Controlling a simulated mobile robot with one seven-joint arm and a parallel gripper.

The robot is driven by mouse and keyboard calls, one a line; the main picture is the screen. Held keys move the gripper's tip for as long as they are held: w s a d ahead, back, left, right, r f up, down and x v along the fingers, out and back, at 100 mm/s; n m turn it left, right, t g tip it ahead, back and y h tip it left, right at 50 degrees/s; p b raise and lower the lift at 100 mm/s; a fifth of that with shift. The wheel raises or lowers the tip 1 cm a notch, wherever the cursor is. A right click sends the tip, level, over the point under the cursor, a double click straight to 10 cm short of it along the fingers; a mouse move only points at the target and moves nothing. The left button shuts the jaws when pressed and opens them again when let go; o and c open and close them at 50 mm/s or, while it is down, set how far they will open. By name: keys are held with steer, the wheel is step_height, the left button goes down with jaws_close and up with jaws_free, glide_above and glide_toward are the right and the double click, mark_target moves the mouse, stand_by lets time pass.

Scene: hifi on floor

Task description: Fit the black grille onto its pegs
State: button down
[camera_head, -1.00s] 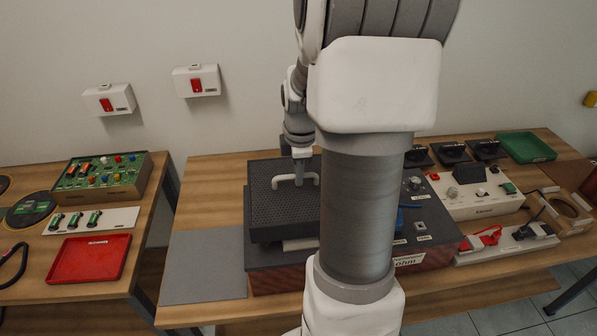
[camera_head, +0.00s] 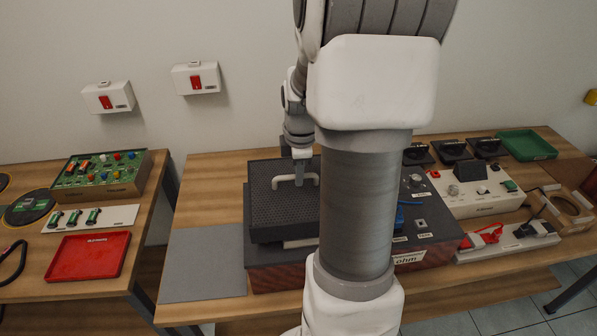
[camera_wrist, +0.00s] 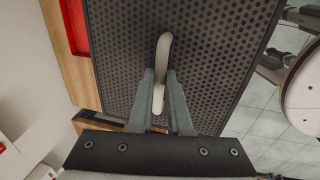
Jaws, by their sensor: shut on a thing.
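The black grille (camera_head: 270,208) is a dark perforated panel with a white bar handle (camera_head: 311,179) on top. My gripper (camera_head: 299,181) is shut on that handle, and in the wrist view my gripper (camera_wrist: 161,90) has a finger on each side of the white handle (camera_wrist: 163,50). The grille (camera_wrist: 205,50) fills most of the wrist view. In the head view it is over the left part of the dark-topped hi-fi unit (camera_head: 425,225), with a pale strip showing under its front edge. The pegs are hidden, and I cannot tell whether the grille touches them. My arm hides the grille's right side.
A grey mat (camera_head: 205,265) lies left of the unit. A white control box (camera_head: 480,190), a green tray (camera_head: 527,145) and a power strip (camera_head: 510,243) stand to the right. A separate left table holds a red tray (camera_head: 88,256) and a circuit board box (camera_head: 100,176).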

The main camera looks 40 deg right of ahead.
steer(key=shift+f+b, duration=1.55)
steer(key=shift+f, duration=0.7)
steer(key=c, duration=0.8)
jaws_free()
steer(key=shift+o, duration=0.2)
steer(key=shift+r, duration=0.1)
step_height(320, 180, up, 17)
steer(key=s+a+p, duration=0.1)
steer(key=s, duration=0.2)
steer(key=shift+a+p, duration=0.4)
steer(key=shift+w+r, duration=0.1)
